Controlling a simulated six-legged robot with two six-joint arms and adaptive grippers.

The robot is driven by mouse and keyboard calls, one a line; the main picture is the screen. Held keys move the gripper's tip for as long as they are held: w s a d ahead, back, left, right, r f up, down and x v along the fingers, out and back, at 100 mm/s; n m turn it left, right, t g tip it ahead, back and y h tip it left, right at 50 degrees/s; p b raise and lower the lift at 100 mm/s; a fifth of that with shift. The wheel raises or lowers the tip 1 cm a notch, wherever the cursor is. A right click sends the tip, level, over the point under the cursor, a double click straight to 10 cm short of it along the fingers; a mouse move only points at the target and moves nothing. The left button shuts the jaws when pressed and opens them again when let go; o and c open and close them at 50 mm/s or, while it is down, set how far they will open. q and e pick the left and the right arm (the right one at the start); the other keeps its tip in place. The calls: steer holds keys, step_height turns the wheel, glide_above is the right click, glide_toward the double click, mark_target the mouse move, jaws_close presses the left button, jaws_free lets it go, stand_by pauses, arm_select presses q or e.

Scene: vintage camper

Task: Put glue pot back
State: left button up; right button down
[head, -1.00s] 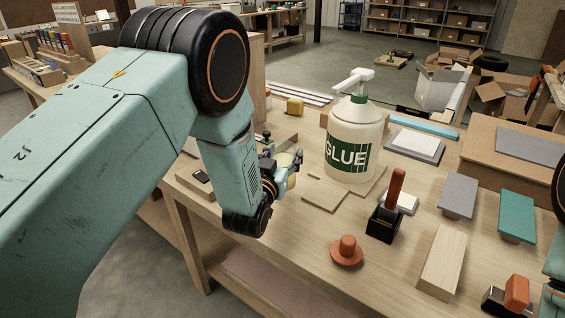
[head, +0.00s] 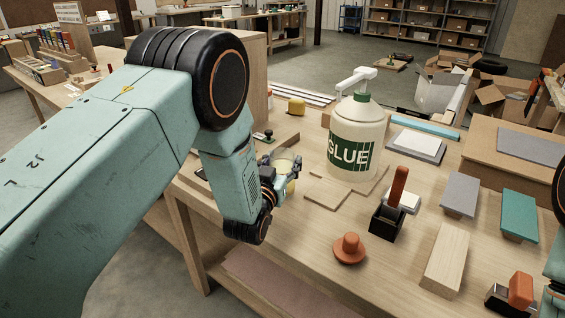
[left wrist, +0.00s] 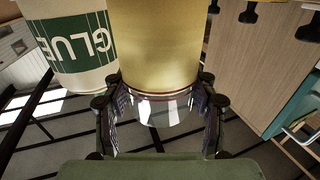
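The small glue pot, a clear jar with pale yellow content (head: 287,161), is at the left end of the workbench (head: 310,235). My left gripper (head: 279,176) is around it, with a finger on each side. In the left wrist view the yellow pot (left wrist: 158,50) fills the middle, its clear glass end between the fingertips (left wrist: 160,112), which look closed against it. The pot's underside and any gap to the bench are hidden. A large white GLUE bottle (head: 352,150) with a green label stands just right of it. My right gripper is out of view.
Thin wooden boards (head: 328,192) lie by the big bottle. An orange knob-shaped piece (head: 349,248), a black holder with an orange-brown handle (head: 387,218) and several blocks are to the right. A yellow item (head: 296,105) is behind. Bare bench lies at the front.

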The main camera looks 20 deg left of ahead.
arm_select(q)
steer(key=o, duration=0.5)
steer(key=shift+d+f, duration=0.1)
steer(key=shift+f, duration=0.05)
steer(key=shift+r+p, duration=0.55)
steer(key=s, duration=1.2)
steer(key=shift+r, duration=0.15)
